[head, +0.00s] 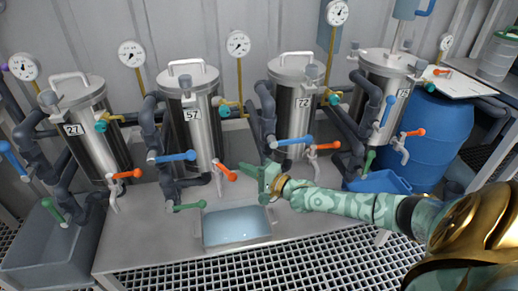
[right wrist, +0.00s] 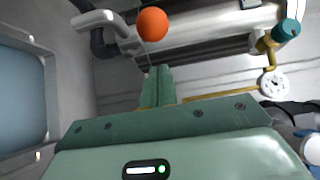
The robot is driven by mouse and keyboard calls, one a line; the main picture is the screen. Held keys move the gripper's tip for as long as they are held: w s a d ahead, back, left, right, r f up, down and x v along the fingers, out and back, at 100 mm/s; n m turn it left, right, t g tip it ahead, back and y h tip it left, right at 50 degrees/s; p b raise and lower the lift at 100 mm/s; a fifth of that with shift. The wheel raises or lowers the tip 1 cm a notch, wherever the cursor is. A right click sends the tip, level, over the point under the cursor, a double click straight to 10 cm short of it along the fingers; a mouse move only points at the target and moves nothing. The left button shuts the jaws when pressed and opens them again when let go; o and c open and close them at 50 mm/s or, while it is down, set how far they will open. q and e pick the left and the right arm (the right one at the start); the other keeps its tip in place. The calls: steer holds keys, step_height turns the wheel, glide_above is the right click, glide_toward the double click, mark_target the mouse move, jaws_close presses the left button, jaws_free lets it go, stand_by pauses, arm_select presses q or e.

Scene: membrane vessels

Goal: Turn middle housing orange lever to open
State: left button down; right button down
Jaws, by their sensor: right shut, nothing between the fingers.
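Several steel housings stand on the bench; the one marked 57 (head: 187,120) is near the middle left, with an orange lever (head: 226,172) low on its front, slanting down to the right. My right gripper (head: 247,169) is just right of that lever's end, its fingers pointing left. In the right wrist view the shut, empty fingers (right wrist: 158,72) point toward a round orange knob (right wrist: 152,24), with a visible gap between. The housing marked 72 (head: 294,118) has its own orange lever (head: 327,145), pointing right. My left gripper is out of view.
Blue levers (head: 172,157) and green levers (head: 189,206) sit close by on grey pipes. A tray of liquid (head: 236,239) is below my right gripper; it also shows in the right wrist view (right wrist: 50,85). A blue barrel (head: 430,135) stands at right.

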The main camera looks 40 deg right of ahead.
mark_target(224, 170)
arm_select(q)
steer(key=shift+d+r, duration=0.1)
arm_select(e)
steer(key=a, duration=0.2)
steer(key=shift+a+r, duration=0.2)
steer(key=shift+a, duration=0.2)
steer(key=shift+s, duration=0.1)
